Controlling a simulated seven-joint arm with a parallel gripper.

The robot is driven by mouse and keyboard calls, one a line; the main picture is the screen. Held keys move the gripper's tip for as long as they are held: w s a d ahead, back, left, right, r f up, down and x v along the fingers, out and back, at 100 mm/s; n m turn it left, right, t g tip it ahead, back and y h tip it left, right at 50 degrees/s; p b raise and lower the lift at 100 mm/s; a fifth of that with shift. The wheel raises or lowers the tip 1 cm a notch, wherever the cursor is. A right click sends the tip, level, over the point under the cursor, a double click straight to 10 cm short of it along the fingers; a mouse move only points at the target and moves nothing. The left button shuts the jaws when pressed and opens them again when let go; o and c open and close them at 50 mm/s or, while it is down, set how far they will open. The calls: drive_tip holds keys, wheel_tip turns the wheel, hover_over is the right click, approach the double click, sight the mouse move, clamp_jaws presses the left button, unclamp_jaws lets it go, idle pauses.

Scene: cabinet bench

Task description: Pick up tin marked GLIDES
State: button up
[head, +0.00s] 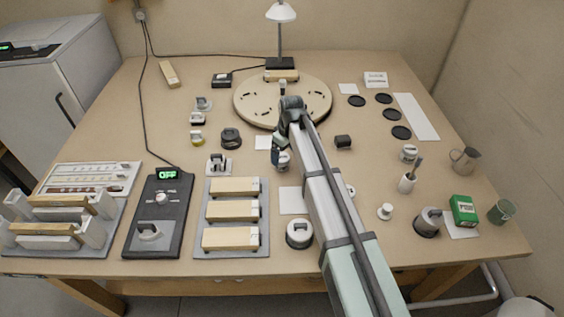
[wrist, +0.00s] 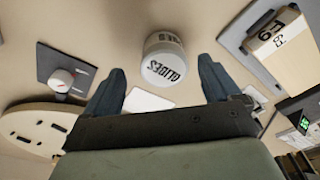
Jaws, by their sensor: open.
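The tin marked GLIDES (wrist: 164,62) is a short white cylinder with dark lettering on its face and side, shown in the wrist view. My gripper (wrist: 161,72) is open, with one dark blue finger on each side of the tin's near end in that view. No contact with the tin is visible. In the head view my gripper (head: 279,153) is low over the middle of the bench, just in front of the turntable. A small pale object, probably the tin (head: 285,161), shows beside the fingers there, partly hidden by my arm.
A round wooden turntable (head: 252,101) is behind my gripper. A tray of wooden blocks (head: 262,247) and a black unit showing OFF (head: 170,215) stand at front left. Small tins and a dark knob (head: 343,141) are nearby. Black discs (head: 401,132) lie at right.

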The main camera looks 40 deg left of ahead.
sight(282, 157)
drive_tip(key=f, duration=0.4)
drive_tip(key=shift+s+a+f, duration=0.1)
drive_tip(key=shift+s+a, duration=0.1)
drive_tip(key=shift+a, duration=0.2)
drive_tip(key=shift+c, duration=0.2)
drive_tip(key=c, duration=1.1)
drive_tip(key=shift+c, duration=0.2)
